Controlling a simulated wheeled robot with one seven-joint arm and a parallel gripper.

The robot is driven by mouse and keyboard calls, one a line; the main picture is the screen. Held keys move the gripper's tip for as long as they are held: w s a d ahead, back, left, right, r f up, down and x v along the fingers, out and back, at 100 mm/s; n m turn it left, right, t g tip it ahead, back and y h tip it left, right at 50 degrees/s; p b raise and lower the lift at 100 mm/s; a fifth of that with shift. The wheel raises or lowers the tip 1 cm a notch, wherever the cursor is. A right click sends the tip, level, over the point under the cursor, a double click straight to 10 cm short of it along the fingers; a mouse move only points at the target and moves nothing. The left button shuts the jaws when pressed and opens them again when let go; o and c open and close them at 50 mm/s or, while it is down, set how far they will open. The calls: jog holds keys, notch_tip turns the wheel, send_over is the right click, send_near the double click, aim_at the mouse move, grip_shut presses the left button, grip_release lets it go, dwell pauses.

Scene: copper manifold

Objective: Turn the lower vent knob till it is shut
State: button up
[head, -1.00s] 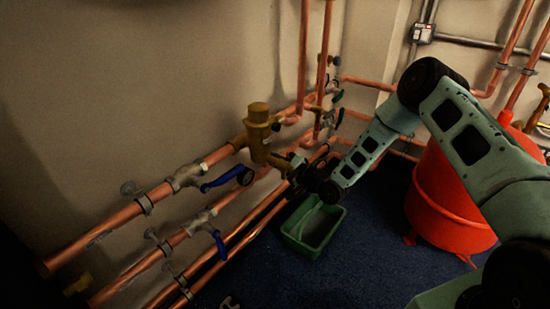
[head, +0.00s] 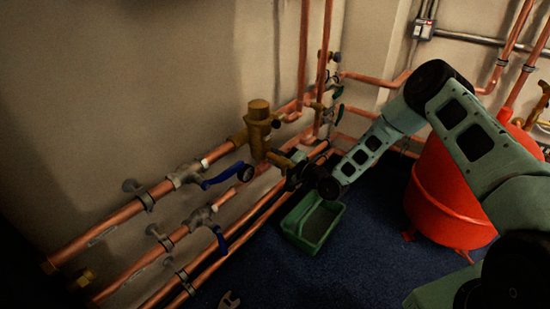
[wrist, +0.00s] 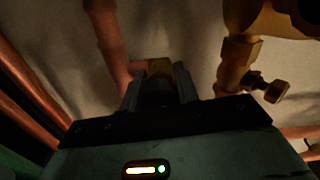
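The brass vent body (head: 258,125) stands on the copper pipes in the head view, with a lower branch reaching right toward my gripper. My gripper (head: 296,172) is beside that branch, small and dark there. In the wrist view, my gripper (wrist: 158,85) has its two fingers apart, one on each side of a small brass piece (wrist: 160,66). This piece may be the lower vent knob; most of it is hidden, and I cannot tell whether the fingers touch it. Another brass knob (wrist: 268,88) sticks out to the right from a brass fitting (wrist: 235,65), clear of the fingers.
Copper pipes (head: 130,210) run along the wall, with blue-handled valves (head: 222,178) at left. A green tray (head: 312,222) sits on the blue floor below my gripper. A red tank (head: 445,200) stands at right, behind my arm. A spanner (head: 229,300) lies at the front.

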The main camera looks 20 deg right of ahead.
jog(key=o, duration=0.4)
jog(key=shift+s+d, duration=0.1)
jog(key=shift+s, duration=0.05)
jog(key=p+v, duration=0.4)
jog(key=v, duration=1.3)
